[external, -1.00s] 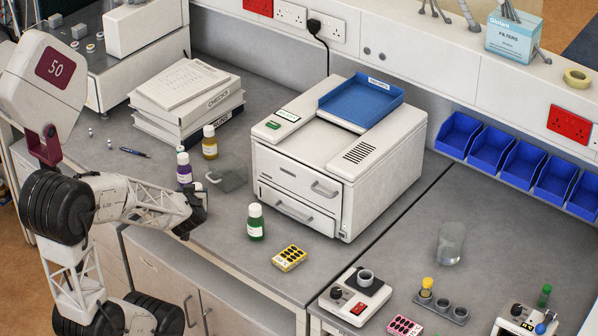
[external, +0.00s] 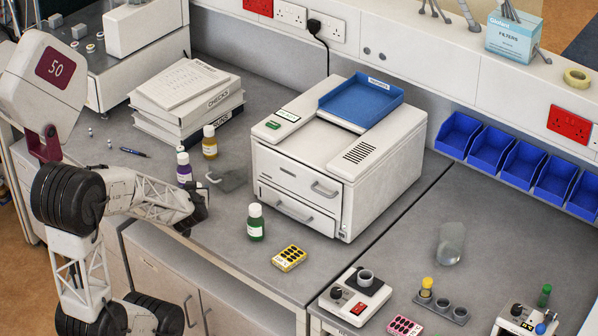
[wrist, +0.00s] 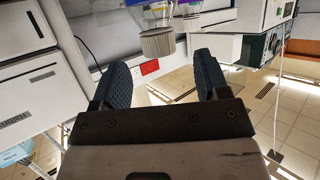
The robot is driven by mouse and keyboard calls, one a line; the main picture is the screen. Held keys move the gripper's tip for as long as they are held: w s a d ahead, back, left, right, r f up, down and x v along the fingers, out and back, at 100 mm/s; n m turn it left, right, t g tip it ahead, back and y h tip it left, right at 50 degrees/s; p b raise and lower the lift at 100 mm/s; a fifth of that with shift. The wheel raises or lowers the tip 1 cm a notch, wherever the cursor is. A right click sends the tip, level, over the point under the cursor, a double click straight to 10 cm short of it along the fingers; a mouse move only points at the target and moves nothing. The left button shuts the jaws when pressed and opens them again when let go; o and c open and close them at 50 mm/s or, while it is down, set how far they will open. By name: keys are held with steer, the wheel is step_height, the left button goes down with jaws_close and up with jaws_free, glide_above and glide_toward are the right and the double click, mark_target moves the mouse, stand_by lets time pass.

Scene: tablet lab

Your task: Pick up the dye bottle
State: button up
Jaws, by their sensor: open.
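Three small white-capped bottles stand upright on the grey bench: a purple one (external: 184,170), an amber one (external: 210,144) and a green one (external: 255,224). I cannot tell from looks alone which is the dye bottle. My gripper (external: 196,214) is at the bench's front edge, in front of the purple bottle and left of the green one. In the wrist view my gripper (wrist: 157,80) is open, with nothing between its dark ribbed fingers. A ridged pale cap (wrist: 157,43) of a bottle shows beyond the fingertips; most of that bottle is cut off.
A white machine (external: 335,165) with a blue tray stands right of the bottles. A yellow pill pack (external: 289,258) lies near the front edge. A stack of binders (external: 188,105) and a pen (external: 134,152) are behind.

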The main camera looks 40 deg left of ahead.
steer(key=shift+x, duration=2.4)
jaws_close()
